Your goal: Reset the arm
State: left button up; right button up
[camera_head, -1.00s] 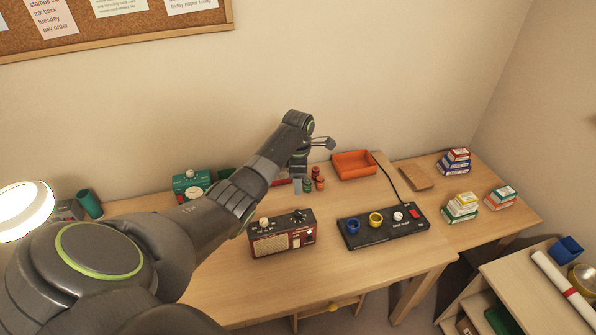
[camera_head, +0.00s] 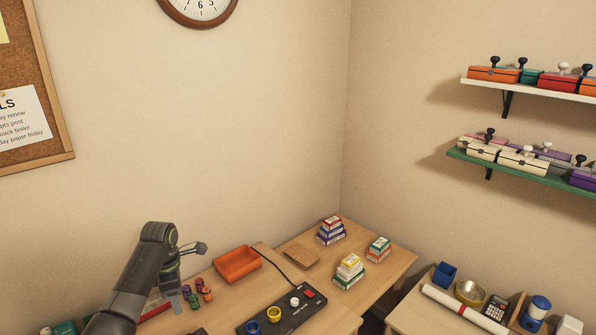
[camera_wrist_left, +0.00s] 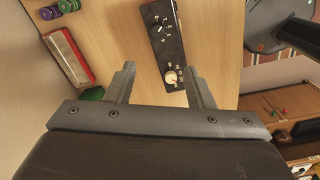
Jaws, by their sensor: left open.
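My left arm (camera_head: 140,275) comes in from the lower left in the head view, bent at the wrist over the desk. My left gripper (camera_wrist_left: 160,88) is open and empty in the left wrist view, its two fingers apart above the desk. In the head view its fingers hang down beside several small coloured pieces (camera_head: 194,300). A dark device with knobs (camera_wrist_left: 163,40) lies beyond the fingers in the wrist view, and a red and pale object (camera_wrist_left: 68,57) lies to their left. My right gripper is out of view.
An orange tray (camera_head: 237,264), a black control panel (camera_head: 282,312) and stacked small boxes (camera_head: 349,271) stand on the desk (camera_head: 333,318). A low unit with a rolled paper (camera_head: 464,308) is at the lower right. Shelves with boxes (camera_head: 530,166) hang on the right wall.

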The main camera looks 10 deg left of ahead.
pick_arm(q)
jog(key=s+d+f+m+t, duration=0.1)
jog(key=s+d+f+m, duration=0.1)
jog(key=s+f+m, duration=0.4)
jog(key=s+d+f+m, duration=0.2)
jog(key=s+m, duration=0.1)
jog(key=s, duration=0.4)
jog(key=s+d+f+m+t, duration=0.1)
jog(key=s+f+m, duration=0.35)
jog(key=s, duration=0.25)
jog(key=s+d+r+m+t+y, duration=0.15)
jog(key=s+r+m, duration=0.3)
jog(key=s, duration=0.45)
jog(key=s+d+r+m, duration=0.25)
jog(key=s+m, duration=0.35)
jog(key=s, duration=0.4)
notch_tip(320, 180, down, 32)
jog(key=a+g+b, duration=0.1)
jog(key=a+b, duration=0.2)
jog(key=b, duration=0.4)
jog(key=s+d+f+b, duration=0.1)
jog(key=s+f+b, duration=0.2)
jog(key=s+f, duration=0.4)
jog(key=s+f+g+b, duration=0.1)
jog(key=s+f+b, duration=0.2)
jog(key=s+f, duration=0.4)
notch_tip(320, 180, down, 7)
jog(key=shift+s+d+r+h, duration=0.1)
jog(key=shift+s+d+h, duration=0.2)
jog(key=shift+d+h, duration=0.1)
